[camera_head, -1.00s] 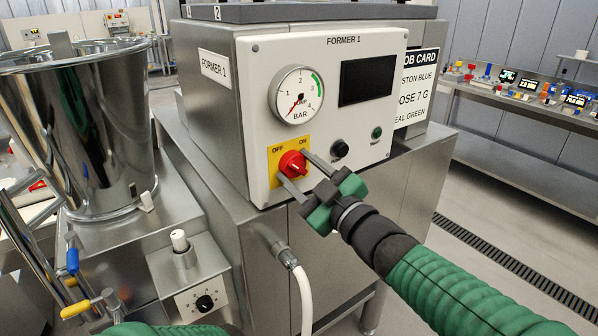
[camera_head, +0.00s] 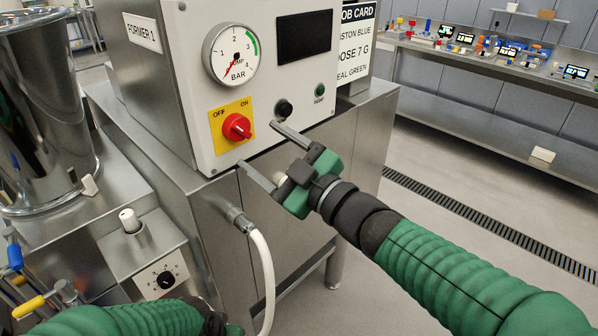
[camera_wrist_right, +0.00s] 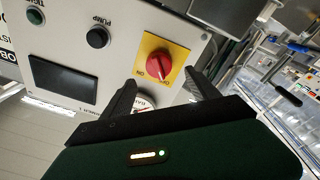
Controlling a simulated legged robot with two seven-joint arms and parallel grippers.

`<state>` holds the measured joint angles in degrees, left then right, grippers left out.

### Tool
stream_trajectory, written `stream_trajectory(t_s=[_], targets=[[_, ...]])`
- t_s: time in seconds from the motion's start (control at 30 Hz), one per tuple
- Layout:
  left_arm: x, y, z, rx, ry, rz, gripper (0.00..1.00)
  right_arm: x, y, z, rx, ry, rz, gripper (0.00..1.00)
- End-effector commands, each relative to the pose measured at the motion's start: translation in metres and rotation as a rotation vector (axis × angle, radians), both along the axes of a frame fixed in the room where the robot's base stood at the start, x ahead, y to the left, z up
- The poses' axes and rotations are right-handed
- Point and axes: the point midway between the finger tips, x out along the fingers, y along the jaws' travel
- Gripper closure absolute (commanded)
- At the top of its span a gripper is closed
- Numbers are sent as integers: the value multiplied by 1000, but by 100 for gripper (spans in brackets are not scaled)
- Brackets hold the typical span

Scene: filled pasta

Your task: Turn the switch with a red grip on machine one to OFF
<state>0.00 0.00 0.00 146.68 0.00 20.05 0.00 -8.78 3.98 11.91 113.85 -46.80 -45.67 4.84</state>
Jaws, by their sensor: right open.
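The switch with a red grip (camera_head: 237,127) sits on a yellow plate (camera_head: 217,131) marked OFF at upper left and ON at upper right. It is on the white front panel of the machine labelled FORMER 1 (camera_head: 206,98). I cannot tell for sure which label the grip points to. My right gripper (camera_head: 257,146) is open and empty, to the lower right of the switch and apart from it. The right wrist view shows the red grip (camera_wrist_right: 158,61) beyond and between the open fingers (camera_wrist_right: 160,82). My left gripper is out of view; only my left arm shows at the bottom left.
A pressure gauge (camera_head: 231,53), a dark screen (camera_head: 303,37), a black knob (camera_head: 284,109) and a green button (camera_head: 320,90) share the panel. A white hose (camera_head: 264,262) hangs below. A steel hopper (camera_head: 42,110) stands left. The floor to the right is clear.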

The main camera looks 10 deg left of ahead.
Motion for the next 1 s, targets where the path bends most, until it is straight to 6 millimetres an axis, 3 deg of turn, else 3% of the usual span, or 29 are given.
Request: stream_trajectory(t_s=[0.2, 0.4, 0.87, 1.0], targets=[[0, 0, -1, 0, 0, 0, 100, -37, -51, -7, 0, -1, -5, 31], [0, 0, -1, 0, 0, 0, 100, -57, -77, -11, 2, 0, -2, 31], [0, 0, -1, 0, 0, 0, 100, -60, -80, -12, 1, 2, -1, 31], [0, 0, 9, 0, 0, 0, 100, -41, -99, -22, 0, 70, -100, 31]])
